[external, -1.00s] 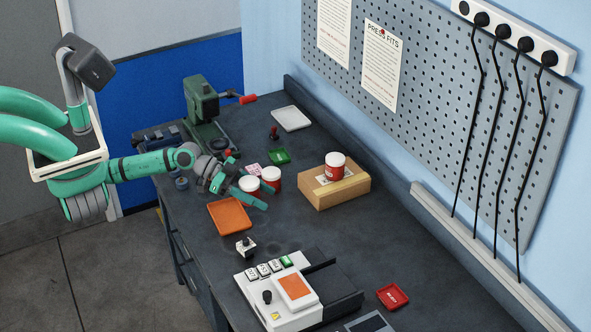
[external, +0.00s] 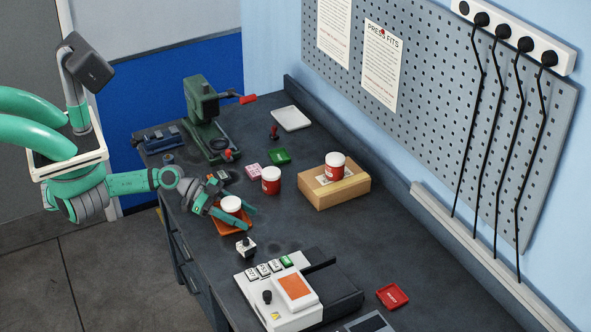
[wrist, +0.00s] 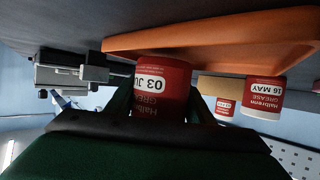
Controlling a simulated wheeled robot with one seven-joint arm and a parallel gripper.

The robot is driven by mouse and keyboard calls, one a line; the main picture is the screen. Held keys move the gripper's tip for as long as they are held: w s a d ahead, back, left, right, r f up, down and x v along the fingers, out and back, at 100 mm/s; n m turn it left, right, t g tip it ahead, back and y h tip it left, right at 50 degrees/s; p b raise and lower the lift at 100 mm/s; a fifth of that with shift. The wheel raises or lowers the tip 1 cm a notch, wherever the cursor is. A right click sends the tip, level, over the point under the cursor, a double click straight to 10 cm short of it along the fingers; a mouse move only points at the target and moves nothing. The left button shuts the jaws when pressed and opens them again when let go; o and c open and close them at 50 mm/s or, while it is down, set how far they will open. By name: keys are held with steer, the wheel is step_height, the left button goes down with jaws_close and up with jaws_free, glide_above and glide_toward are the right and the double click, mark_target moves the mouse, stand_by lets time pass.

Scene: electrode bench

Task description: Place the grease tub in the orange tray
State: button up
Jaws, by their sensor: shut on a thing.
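My gripper (external: 236,215) is shut on a red grease tub with a white lid (external: 231,203). In the wrist view, which is upside down, this held tub (wrist: 162,85) shows a label starting "03 JU". The orange tray (external: 220,228) lies on the bench right beneath the held tub, partly hidden by it and my gripper. Its rim (wrist: 215,50) shows in the wrist view close to the tub's base; I cannot tell whether they touch. A second tub (external: 271,182), marked "16 MAY" in the wrist view (wrist: 263,97), stands on the bench. A third (external: 335,167) stands on a cardboard box.
A green press (external: 205,115) stands behind, near a green dish (external: 279,156) and a white tray (external: 292,118). A small joystick block (external: 246,246) and a white control panel (external: 275,292) are in front of the orange tray.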

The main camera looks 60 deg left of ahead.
steer(key=shift+f, duration=0.35)
steer(key=o, duration=1.3)
steer(key=shift+f, duration=0.15)
steer(key=shift+s+a+r, duration=0.15)
steer(key=shift+a+r, duration=0.1)
steer(key=v, duration=1.1)
steer(key=shift+s+a+r, duration=0.1)
steer(key=shift+s+r, duration=0.05)
steer(key=shift+s, duration=0.05)
steer(key=shift+w, duration=0.1)
